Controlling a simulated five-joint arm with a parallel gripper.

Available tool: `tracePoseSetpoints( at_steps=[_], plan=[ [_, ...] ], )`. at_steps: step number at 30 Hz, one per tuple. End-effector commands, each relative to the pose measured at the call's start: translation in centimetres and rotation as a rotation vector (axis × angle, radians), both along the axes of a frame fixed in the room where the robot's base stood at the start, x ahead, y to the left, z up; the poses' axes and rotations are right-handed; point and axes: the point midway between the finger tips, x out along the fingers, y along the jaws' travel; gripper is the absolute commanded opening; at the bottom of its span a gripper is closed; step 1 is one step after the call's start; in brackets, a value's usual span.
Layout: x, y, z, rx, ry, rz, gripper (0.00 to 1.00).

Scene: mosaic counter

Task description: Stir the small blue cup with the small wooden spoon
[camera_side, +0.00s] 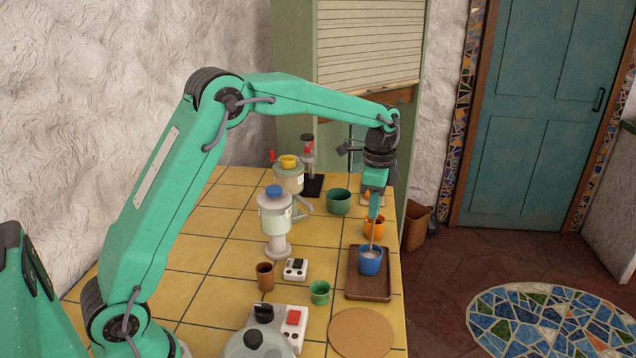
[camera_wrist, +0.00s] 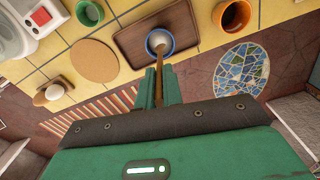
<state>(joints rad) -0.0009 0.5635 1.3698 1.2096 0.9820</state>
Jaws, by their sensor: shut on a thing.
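The small blue cup (camera_side: 370,262) stands upright on a brown wooden tray (camera_side: 369,291) near the counter's right edge. It holds something whitish, and its blue rim shows in the wrist view (camera_wrist: 150,50). My gripper (camera_side: 374,213) is above the cup, pointing down, shut on the small wooden spoon (camera_side: 372,236).
An orange cup (camera_side: 378,226) stands close behind the tray. A larger green cup (camera_side: 338,202), a small green cup (camera_side: 319,293) and a brown cup (camera_side: 265,277) stand to the left. A round cork mat (camera_side: 361,334) lies in front. A white dispenser (camera_side: 274,222) stands farther left.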

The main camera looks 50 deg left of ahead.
Motion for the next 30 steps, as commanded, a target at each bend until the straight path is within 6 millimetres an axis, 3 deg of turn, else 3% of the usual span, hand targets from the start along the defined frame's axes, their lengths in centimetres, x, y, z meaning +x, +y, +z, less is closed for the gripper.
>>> tracePoseSetpoints(
  at_steps=[30],
  plan=[
    [0.1, 0.0, 4.4, 0.000, -0.004, 0.000, 0.00]
  ],
)
